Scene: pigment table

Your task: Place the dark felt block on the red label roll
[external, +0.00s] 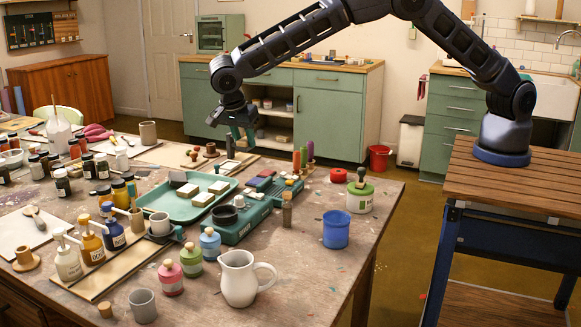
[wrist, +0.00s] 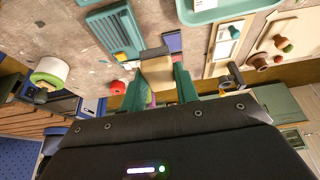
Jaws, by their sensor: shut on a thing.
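My gripper (external: 243,138) is over the far side of the table in the external view. In the wrist view my gripper (wrist: 158,80) has its green fingers shut on a block with a tan body and a dark grey face, which looks like the dark felt block (wrist: 155,53). In the external view the held block is hard to make out. The red label roll (external: 338,175) lies flat on the table near its far right corner, right of my gripper and apart from it. It also shows in the wrist view (wrist: 118,87), left of the held block.
A green tray (external: 168,212) holds several small blocks. A teal case (external: 240,232) lies right of it, with upright coloured sticks (external: 303,158) beyond. A green-labelled jar (external: 359,197) and a blue cup (external: 336,229) stand near the roll. The table around the roll is mostly clear.

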